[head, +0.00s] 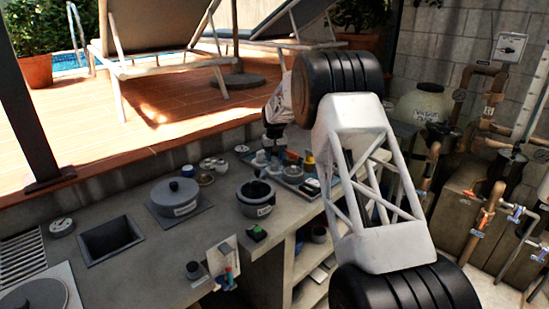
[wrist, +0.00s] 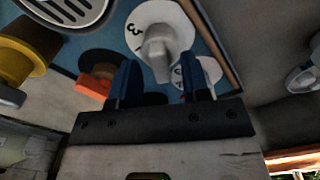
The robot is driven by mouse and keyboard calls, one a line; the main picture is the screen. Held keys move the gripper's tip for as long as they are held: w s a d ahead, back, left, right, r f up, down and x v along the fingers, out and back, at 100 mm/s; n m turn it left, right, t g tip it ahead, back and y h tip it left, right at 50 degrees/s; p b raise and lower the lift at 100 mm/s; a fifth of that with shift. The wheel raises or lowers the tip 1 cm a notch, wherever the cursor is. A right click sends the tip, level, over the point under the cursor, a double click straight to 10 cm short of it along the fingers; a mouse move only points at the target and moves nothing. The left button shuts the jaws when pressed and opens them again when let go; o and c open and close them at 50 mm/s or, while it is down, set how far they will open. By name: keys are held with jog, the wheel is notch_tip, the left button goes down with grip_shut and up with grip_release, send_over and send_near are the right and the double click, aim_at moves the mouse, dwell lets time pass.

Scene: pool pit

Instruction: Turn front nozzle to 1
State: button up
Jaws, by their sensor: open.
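In the wrist view a white dial (wrist: 146,17) marked 3 carries a pale grey nozzle knob (wrist: 161,45). A second white dial (wrist: 210,70) lies just beside it, partly hidden by a finger; its marking is not readable. I cannot tell from the labels which one is the front nozzle. My gripper (wrist: 159,68) is open, its two blue fingers apart on either side of the knob's near end. Contact cannot be judged. In the head view my gripper (head: 274,131) is small and dark above the counter fittings, and the dials are too small to read there.
An orange fitting (wrist: 94,84) sits left of the fingers, with a yellow fitting (wrist: 28,48) and a round grille (wrist: 72,6) farther left. In the head view a lidded grey pot (head: 174,194) and a dark bowl (head: 256,200) stand on the counter (head: 150,262).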

aim_at(275, 158)
jog(key=shift+r, duration=3.7)
jog(key=shift+s+d+r, duration=0.1)
jog(key=shift+s+r, duration=0.05)
jog(key=shift+r, duration=0.05)
jog(key=s+d+r+m, duration=0.1)
jog(key=s+d+r, duration=0.45)
jog(key=s, duration=0.55)
jog(key=s+d+r+t, duration=0.1)
jog(key=s+d+r, duration=0.4)
jog(key=s, duration=0.7)
jog(key=s+d+r+m, duration=0.1)
jog(key=s+d+r, duration=0.3)
jog(key=s+r, duration=0.5)
jog(key=s+d+f, duration=0.2)
jog(key=s+f, duration=0.1)
jog(key=s, duration=1)
jog(key=s+d+f+t, duration=0.1)
jog(key=s+d+f, duration=0.1)
jog(key=s, duration=1.2)
jog(key=s+d+f+m, duration=0.1)
jog(key=s+f, duration=0.3)
jog(key=s, duration=0.9)
jog(key=shift+s+d+f+t, duration=0.25)
jog(key=shift+s+d+t, duration=0.05)
jog(key=shift+d, duration=0.4)
